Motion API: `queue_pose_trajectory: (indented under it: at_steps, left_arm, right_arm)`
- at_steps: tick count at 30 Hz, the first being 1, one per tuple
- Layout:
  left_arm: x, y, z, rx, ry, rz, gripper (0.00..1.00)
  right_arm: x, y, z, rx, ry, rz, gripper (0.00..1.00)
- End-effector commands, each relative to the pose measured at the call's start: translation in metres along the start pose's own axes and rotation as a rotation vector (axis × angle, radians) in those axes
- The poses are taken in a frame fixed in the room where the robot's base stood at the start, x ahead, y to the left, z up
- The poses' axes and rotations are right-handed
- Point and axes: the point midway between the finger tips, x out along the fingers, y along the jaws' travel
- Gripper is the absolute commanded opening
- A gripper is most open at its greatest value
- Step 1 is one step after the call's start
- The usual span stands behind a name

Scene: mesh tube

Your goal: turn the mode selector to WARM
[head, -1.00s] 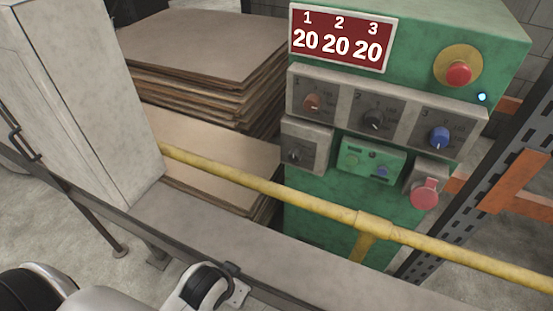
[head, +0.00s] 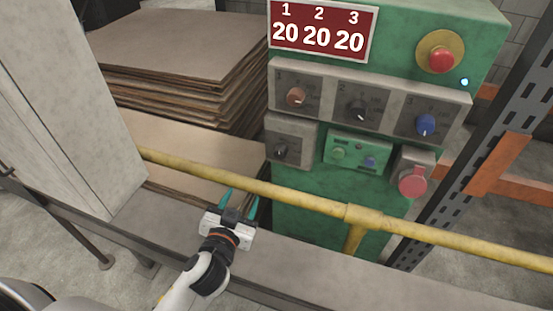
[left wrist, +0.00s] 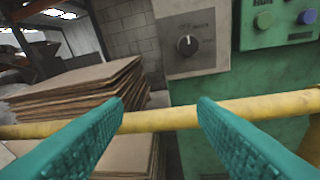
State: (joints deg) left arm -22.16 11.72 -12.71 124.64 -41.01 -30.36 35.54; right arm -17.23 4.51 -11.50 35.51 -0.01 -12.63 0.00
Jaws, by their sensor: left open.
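The mode selector is a dark knob (head: 281,151) on a grey plate at the lower left of the green control cabinet (head: 300,213). In the left wrist view the knob (left wrist: 187,45) shows larger, its white mark pointing up, with small lettering around it too blurred to read surely. My left gripper (head: 238,203) is open and empty, in front of the yellow rail and below the knob in the head view. Its teal fingers (left wrist: 160,118) stand apart in the left wrist view, with the knob above and beyond them. My right gripper is not in view.
A yellow rail (head: 300,201) crosses in front of the cabinet, between my left gripper and the panel. Three numbered knobs, a green button box (head: 357,153) and red buttons are close to the selector. Stacked sheets (head: 180,70) lie to the left.

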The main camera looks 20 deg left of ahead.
Motion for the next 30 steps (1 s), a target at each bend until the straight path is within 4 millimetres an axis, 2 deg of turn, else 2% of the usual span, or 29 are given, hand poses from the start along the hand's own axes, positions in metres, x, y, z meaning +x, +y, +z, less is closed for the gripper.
queue_pose_trajectory:
  at_steps: [1, 4, 11, 24, 30]
  left_arm:
    - [0.005, -0.008, 0.01, 0.015, -0.072, -0.032, 0.53]
    - [0.008, -0.021, 0.025, 0.032, -0.171, -0.092, 0.53]
    - [0.02, -0.031, 0.036, 0.042, -0.223, -0.13, 0.53]
    - [0.1, -0.041, 0.054, 0.043, -0.221, -0.127, 0.53]
    - [0.12, -0.044, 0.057, 0.041, -0.218, -0.128, 0.53]
  right_arm:
    - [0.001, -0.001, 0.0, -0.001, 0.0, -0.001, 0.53]
    - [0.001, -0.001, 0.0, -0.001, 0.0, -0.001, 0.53]
    - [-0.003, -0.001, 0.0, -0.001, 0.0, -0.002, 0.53]
    - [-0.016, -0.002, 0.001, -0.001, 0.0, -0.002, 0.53]
    - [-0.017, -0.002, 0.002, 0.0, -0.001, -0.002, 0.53]
